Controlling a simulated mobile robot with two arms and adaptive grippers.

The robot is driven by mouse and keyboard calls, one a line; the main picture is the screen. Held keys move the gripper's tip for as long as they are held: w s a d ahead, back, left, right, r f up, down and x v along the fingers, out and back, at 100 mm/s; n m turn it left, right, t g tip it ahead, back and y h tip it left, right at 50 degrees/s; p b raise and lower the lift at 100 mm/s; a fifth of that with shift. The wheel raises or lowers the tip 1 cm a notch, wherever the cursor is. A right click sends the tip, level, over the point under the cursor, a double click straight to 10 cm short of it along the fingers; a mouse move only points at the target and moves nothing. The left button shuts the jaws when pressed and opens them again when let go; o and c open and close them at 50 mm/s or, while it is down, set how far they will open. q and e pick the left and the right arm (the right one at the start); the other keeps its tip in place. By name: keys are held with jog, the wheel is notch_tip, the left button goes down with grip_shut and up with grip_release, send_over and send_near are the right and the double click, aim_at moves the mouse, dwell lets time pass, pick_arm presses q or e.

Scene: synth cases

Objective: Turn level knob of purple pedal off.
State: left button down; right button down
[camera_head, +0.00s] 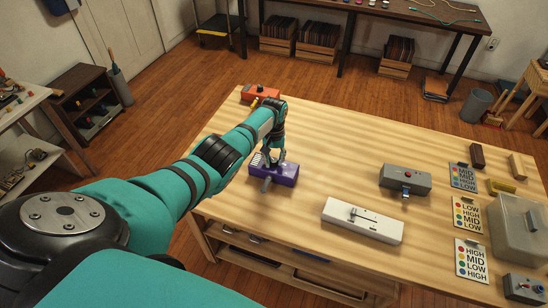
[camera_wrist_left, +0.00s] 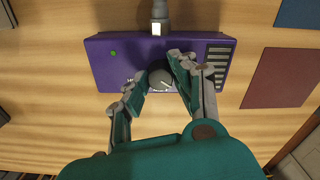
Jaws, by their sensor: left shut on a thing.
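The purple pedal (camera_head: 287,175) sits on the wooden table at its left part. In the left wrist view the pedal (camera_wrist_left: 105,72) fills the upper middle, with a lit green lamp (camera_wrist_left: 113,53) on its left and pale slots on its right. My left gripper (camera_head: 275,158) is over the pedal. In the left wrist view, my left gripper (camera_wrist_left: 160,70) is shut on the dark round level knob (camera_wrist_left: 159,78), one finger on each side. A white mark shows on the knob. Lettering by the knob is partly hidden by the fingers. My right gripper is not in view.
An orange pedal (camera_head: 260,92) stands behind my arm. Printed cards (camera_head: 466,213) and a clear bin (camera_head: 520,235) lie farther right. The table's middle is clear.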

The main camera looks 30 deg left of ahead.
aim_at(274, 160)
pick_arm(q)
jog(key=shift+n, duration=0.5)
jog(key=c, duration=1.1)
grip_release()
jog(key=shift+o, duration=0.2)
notch_tip(274, 160, up, 12)
